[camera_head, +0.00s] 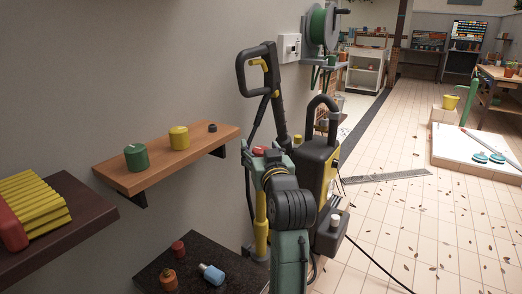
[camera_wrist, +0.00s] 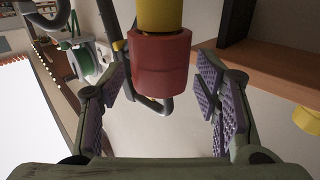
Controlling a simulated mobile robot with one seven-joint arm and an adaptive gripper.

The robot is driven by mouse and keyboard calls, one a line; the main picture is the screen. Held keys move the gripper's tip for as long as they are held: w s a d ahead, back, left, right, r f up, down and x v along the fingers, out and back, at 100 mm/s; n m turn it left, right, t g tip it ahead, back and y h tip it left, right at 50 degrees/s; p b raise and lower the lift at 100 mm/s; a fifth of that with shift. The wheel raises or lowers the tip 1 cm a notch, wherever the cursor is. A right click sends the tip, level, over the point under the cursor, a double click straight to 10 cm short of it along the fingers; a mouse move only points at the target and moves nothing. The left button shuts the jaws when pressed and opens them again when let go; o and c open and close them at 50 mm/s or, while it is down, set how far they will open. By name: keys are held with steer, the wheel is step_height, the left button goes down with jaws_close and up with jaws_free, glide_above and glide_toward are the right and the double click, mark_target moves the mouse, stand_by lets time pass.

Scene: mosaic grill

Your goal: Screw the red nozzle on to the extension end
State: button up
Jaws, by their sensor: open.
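The red nozzle (camera_wrist: 160,62) sits at the end of the yellow extension (camera_wrist: 162,14) in the wrist view, lined up with it. I see no gap between them, but cannot tell how tight the thread is. My gripper (camera_wrist: 160,78) is open, one finger on each side of the nozzle, with clear space beside both pads. In the head view the nozzle's red top (camera_head: 259,152) shows at my gripper (camera_head: 268,159), and the yellow extension (camera_head: 262,225) stands upright below. My arm hides part of this area.
A dark bench (camera_head: 225,257) below holds a red piece (camera_head: 178,248), an orange piece (camera_head: 168,280) and a blue one (camera_head: 211,272). The pressure washer (camera_head: 318,165) stands close behind. Floor at right is mostly open.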

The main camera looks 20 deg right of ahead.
steer(key=s+a, duration=0.1)
steer(key=s, duration=1.1)
steer(key=shift+a, duration=0.25)
steer(key=shift+c, duration=0.2)
